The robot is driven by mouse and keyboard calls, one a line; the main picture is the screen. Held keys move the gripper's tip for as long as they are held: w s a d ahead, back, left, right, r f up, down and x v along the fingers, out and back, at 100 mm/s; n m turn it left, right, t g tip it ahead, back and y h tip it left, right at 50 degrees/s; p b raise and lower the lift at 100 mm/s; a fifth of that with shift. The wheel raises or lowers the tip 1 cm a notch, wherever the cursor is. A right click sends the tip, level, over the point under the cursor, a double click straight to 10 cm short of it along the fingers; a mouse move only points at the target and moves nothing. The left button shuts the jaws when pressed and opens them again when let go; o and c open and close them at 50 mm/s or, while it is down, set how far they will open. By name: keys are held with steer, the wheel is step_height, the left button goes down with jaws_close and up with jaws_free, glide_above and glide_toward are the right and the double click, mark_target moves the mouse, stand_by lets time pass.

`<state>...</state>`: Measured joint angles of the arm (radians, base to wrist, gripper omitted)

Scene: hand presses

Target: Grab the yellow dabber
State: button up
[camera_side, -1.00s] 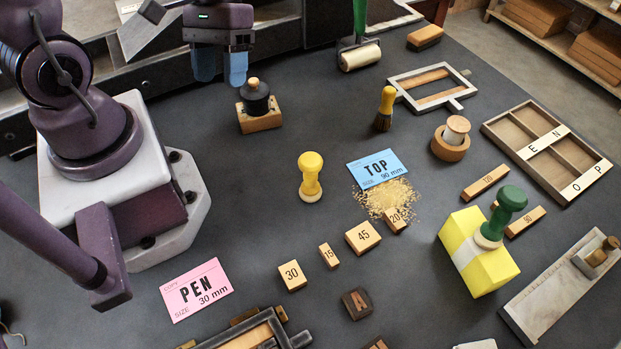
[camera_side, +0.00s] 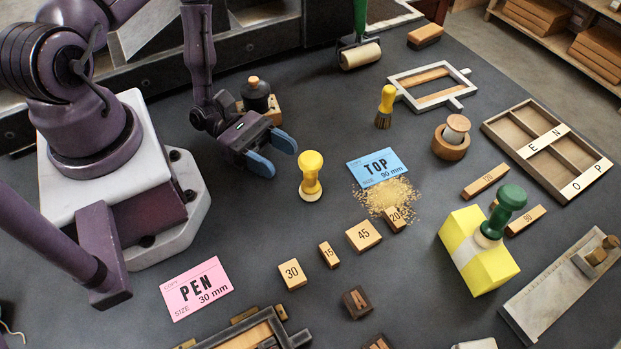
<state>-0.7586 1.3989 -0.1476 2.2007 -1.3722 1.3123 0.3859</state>
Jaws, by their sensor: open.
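The yellow dabber (camera_side: 311,176) stands upright on the dark table, with a rounded yellow top, a narrow waist and a pale base. My gripper (camera_side: 272,154) is just to its left, tilted down toward the lower right, with its two blue fingers spread and nothing between them. A gap of bare table lies between the fingertips and the dabber. Nothing hides the dabber.
The black ink bottle (camera_side: 256,94) on its wooden block sits behind my gripper, partly hidden. The blue TOP card (camera_side: 377,167) and spilled sawdust lie right of the dabber. A yellow-handled brush (camera_side: 386,108) stands farther back. Numbered wooden blocks (camera_side: 363,236) lie in front.

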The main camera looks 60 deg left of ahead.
mark_target(310, 174)
steer(key=shift+w+d+r, duration=0.1)
steer(key=shift+w+d, duration=0.05)
steer(key=shift+w, duration=0.05)
steer(key=x, duration=0.7)
steer(key=shift+d, duration=0.1)
jaws_close()
